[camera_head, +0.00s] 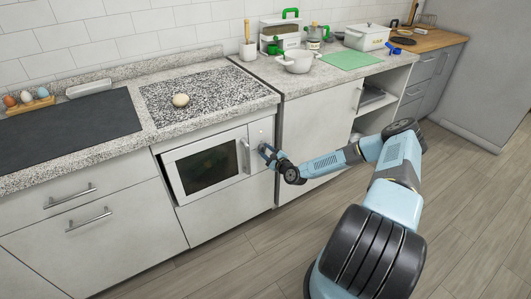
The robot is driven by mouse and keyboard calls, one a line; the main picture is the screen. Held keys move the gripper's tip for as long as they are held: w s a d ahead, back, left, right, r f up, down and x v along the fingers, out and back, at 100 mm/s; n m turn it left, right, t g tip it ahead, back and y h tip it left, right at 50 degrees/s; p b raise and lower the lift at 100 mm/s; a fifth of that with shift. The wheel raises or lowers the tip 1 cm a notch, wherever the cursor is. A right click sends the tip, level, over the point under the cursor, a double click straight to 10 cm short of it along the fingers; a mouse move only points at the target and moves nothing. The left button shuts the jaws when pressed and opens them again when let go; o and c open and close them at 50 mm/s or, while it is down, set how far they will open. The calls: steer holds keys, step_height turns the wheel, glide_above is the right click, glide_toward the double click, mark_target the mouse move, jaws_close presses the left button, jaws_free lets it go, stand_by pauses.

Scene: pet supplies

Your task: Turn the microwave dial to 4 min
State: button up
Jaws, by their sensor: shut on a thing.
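The white microwave (205,166) is built into the cabinet below the speckled counter, with its dark-windowed door closed. Its vertical handle (245,156) is at the right side of the door. The control panel (262,133) is a narrow strip right of the handle. My gripper (265,149) is at this panel, coming from the right, and is shut on the dial. The gripper covers the dial, so its setting and markings cannot be read.
My arm stretches over the floor from the lower right. A round pale object (181,100) lies on the counter above the microwave. A white pot (298,62) and a green mat (350,60) are on the counter further right. The wooden floor (470,220) at right is clear.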

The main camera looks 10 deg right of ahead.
steer(key=shift+s+f, duration=0.15)
steer(key=shift+f, duration=0.2)
steer(key=o, duration=0.8)
steer(key=shift+c, duration=0.2)
steer(key=o, duration=0.3)
steer(key=shift+r, duration=0.2)
steer(key=v, duration=1.3)
steer(key=shift+s+d, duration=0.15)
steer(key=shift+s, duration=0.05)
